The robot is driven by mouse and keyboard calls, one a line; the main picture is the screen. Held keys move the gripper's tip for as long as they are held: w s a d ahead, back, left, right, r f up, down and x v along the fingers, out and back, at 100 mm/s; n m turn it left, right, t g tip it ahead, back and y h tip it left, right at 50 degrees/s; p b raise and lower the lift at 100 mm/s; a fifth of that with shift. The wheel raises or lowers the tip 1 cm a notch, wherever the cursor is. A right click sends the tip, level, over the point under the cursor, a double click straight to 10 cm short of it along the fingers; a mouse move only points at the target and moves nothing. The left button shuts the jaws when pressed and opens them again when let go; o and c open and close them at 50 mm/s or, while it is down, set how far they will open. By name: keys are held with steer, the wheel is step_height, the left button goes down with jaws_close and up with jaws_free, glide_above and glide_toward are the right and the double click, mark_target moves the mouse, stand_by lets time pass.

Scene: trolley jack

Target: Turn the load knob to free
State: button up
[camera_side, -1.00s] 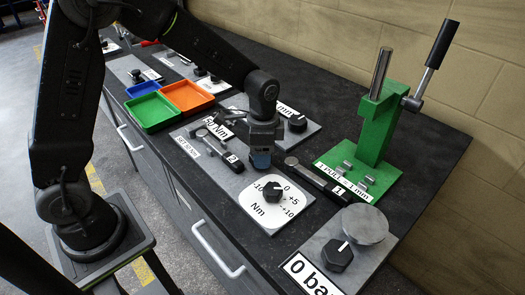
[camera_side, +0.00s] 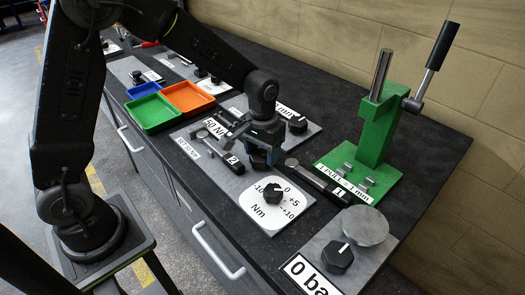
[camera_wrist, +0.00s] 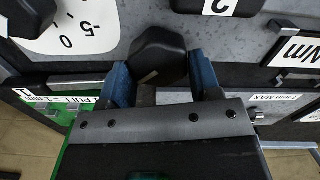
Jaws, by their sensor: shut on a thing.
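A black knob (camera_wrist: 158,50) sits between the two blue fingers of my gripper (camera_wrist: 160,82) in the wrist view, with a pale mark on its near side. My gripper is shut on it. In the side view my gripper (camera_side: 262,148) points down at this knob (camera_side: 258,162), on the grey panel (camera_side: 222,172) behind the round Nm dial. The gripper partly covers the knob there. No label naming it as the load knob can be read.
The white Nm dial (camera_side: 293,217) with its own black knob (camera_side: 273,193) is close in front. Black bar tools marked 1 (camera_side: 318,180) and 2 (camera_side: 215,147) flank the gripper. A green press (camera_side: 374,130) stands right. A 0 bar knob (camera_side: 337,257) is at the front.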

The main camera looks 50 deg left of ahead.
steer(key=n, duration=0.4)
steer(key=shift+s+a+n, duration=0.1)
steer(key=shift+n, duration=0.2)
steer(key=shift+a+n, duration=0.1)
steer(key=shift+n, duration=1.6)
steer(key=o, duration=0.6)
steer(key=shift+o, duration=0.2)
